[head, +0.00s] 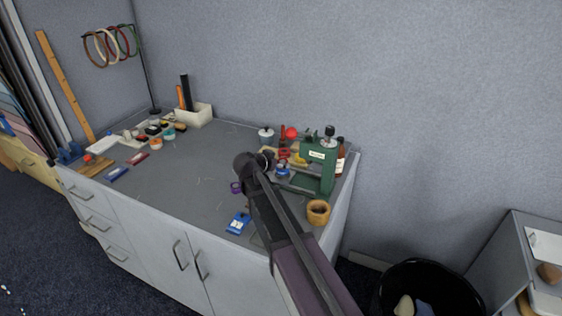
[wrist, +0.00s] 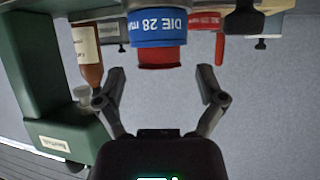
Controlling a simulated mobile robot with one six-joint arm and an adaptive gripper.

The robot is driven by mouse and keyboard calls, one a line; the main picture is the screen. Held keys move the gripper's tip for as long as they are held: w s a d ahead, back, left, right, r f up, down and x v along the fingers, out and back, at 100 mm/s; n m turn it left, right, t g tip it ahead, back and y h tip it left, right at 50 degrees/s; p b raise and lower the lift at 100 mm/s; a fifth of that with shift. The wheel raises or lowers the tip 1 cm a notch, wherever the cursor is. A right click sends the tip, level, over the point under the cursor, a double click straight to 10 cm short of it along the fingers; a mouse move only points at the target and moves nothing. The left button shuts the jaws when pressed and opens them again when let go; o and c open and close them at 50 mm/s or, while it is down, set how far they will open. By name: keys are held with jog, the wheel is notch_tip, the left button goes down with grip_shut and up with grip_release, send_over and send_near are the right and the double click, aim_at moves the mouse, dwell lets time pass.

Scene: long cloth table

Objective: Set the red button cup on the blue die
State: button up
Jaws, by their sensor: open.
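The wrist view is upside down. In it the blue die (wrist: 158,30), with "DIE 28" printed on its side, stands ahead of my gripper (wrist: 162,72). The red button cup (wrist: 161,57) shows directly against the die's upper face, so it appears to sit on top of it, roughly centred. My gripper is open, with one finger on each side of the cup and a visible gap at both sides. In the head view the blue die (head: 282,171) is small beside my gripper (head: 267,161), and the cup there is too small to make out clearly.
A green press (head: 318,168) stands close by; it fills the left of the wrist view (wrist: 30,75). A brown bottle (wrist: 88,50) and another red die (wrist: 205,21) are behind. A wooden cup (head: 318,212) and blue box (head: 238,222) lie nearer the front. The table's middle is clear.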

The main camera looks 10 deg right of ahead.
jog(key=p+v, duration=0.4)
jog(key=v, duration=0.6)
jog(key=shift+a+p, duration=0.15)
jog(key=shift+p, duration=0.15)
